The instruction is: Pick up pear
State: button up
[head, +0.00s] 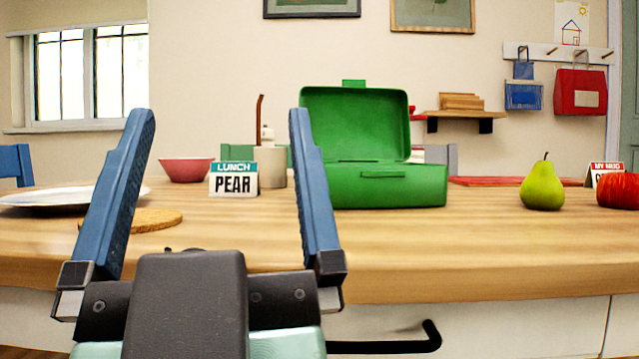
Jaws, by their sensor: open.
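A green pear (542,187) stands upright on the wooden counter at the right, stem up. My gripper (222,122) is in the left foreground of the head view, its two blue fingers spread wide and pointing up. It is open with nothing held between the fingers. The pear is well to the right of my gripper and apart from it. The pear is in plain view, with nothing in front of it.
A red apple (618,190) sits right of the pear, before a small sign (603,169). An open green lunchbox (388,186) stands between gripper and pear. A "LUNCH PEAR" card (233,180), cup (270,166), pink bowl (186,170) and plate (48,199) are left. Counter (480,240) front is clear.

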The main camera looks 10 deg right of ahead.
aim_at(542, 190)
jog(key=k+j+z, duration=0.2)
jog(key=z, duration=0.3)
jog(key=k+j+z, duration=0.2)
jog(key=z, duration=0.25)
jog(key=k+j+z, duration=0.1)
jog(key=k+z, duration=0.2)
jog(key=z, duration=0.2)
